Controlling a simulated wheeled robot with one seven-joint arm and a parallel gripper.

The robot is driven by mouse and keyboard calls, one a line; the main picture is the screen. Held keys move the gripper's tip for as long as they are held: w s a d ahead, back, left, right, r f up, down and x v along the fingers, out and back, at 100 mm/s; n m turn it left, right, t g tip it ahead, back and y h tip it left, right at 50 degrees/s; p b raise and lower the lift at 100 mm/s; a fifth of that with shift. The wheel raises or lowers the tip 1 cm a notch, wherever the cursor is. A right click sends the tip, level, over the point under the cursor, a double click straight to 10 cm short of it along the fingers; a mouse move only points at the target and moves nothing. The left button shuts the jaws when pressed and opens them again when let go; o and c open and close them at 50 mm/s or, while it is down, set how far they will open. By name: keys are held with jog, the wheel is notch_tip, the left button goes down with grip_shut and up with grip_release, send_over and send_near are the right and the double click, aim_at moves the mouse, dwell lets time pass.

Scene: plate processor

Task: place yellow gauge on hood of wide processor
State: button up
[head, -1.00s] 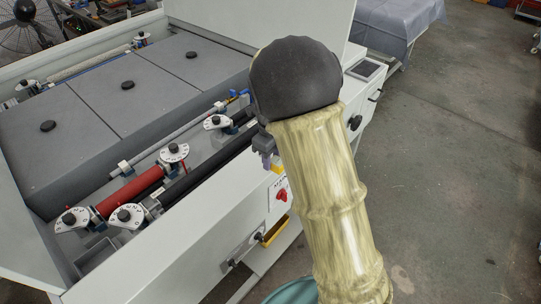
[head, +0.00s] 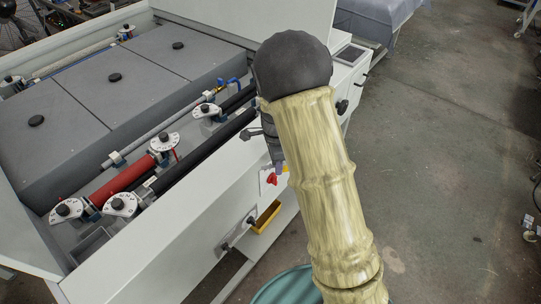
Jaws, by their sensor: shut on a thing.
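The wide processor (head: 190,235) is a long white machine at the left. Flat grey covers (head: 80,105) with black knobs lie over its far part, and a raised white panel (head: 240,14) stands at its back. I cannot tell which of these is the hood. My gripper (head: 278,165) shows only in part, dark, pointing down beside the machine's front edge near the red switch (head: 271,180). My pale yellow arm hides most of it. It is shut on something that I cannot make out. I cannot identify the yellow gauge.
An open bay along the machine's near side holds a red roller (head: 120,184), black rollers and several white dials (head: 164,143). A yellow bin (head: 267,217) sits low at the front. A cloth-covered table (head: 375,20) stands behind. The floor (head: 445,150) at right is mostly clear.

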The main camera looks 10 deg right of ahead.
jog(key=s+d+f+n, duration=0.2)
jog(key=d+f+n, duration=0.4)
jog(key=f+n, duration=0.4)
jog(key=n, duration=0.6)
jog(key=shift+s+d+f+n, duration=0.15)
jog(key=shift+s+f+n, duration=0.1)
jog(key=shift+f+n, duration=0.15)
jog(key=shift+d, duration=0.1)
